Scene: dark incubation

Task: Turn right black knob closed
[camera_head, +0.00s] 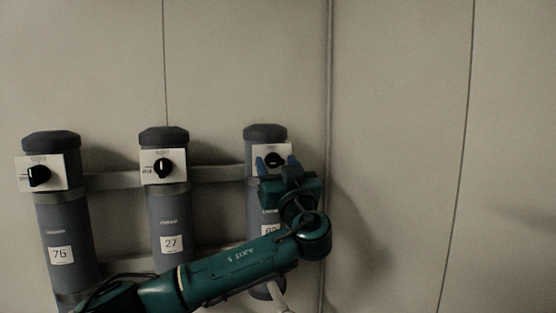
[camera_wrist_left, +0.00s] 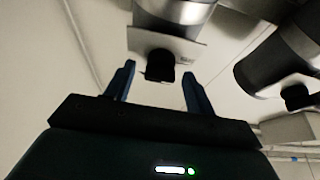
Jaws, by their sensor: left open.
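The right black knob (camera_head: 273,159) sits on a white plate (camera_head: 258,152) near the top of the right grey cylinder. In the left wrist view the knob (camera_wrist_left: 160,65) shows ahead, between the lines of my two fingers. My left gripper (camera_head: 277,163) is open in front of the right cylinder, its blue fingertips on either side of the knob in the head view. In the left wrist view its fingers (camera_wrist_left: 158,84) are spread with nothing held. I cannot tell whether they touch the knob. My right gripper is not in view.
A middle cylinder (camera_head: 170,222) labelled 27 and a left cylinder (camera_head: 66,232) labelled 76 each carry a black knob. A horizontal rail (camera_head: 115,181) runs behind them along a pale wall. The wall to the right is bare.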

